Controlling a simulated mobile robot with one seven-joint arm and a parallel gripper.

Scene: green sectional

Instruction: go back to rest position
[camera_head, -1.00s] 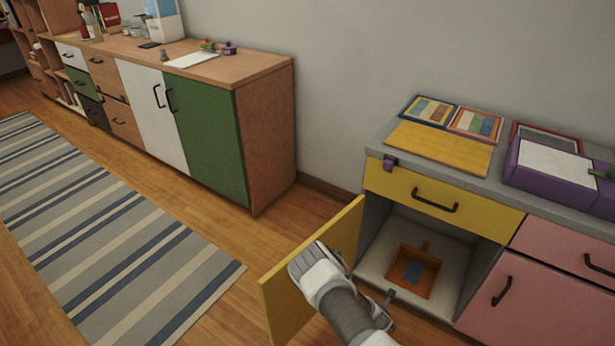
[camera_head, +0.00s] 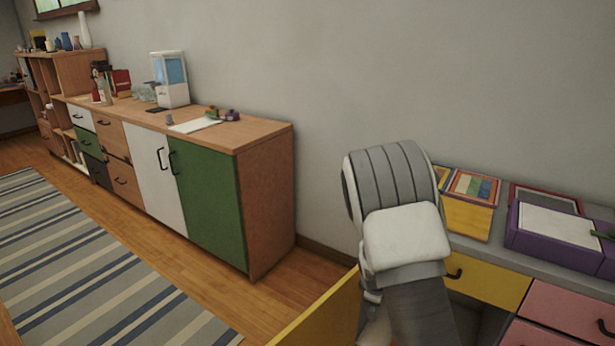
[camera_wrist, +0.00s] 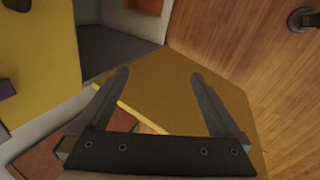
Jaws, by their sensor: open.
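My gripper (camera_wrist: 158,92) shows in the wrist view with its two dark fingers spread apart and nothing between them. It points down over the open yellow cabinet door (camera_wrist: 180,90). In the head view my raised arm fills the right of centre and hides the gripper. The yellow door (camera_head: 322,318) stands open at the bottom of the head view. The yellow drawer front (camera_head: 495,283) beside my arm is closed.
A grey-topped cabinet with a purple box (camera_head: 560,248) and pink drawers (camera_head: 565,312) stands at right. A wooden sideboard with a green door (camera_head: 207,208) stands at left. A striped rug (camera_head: 80,265) lies on open floor. The wall is behind my arm.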

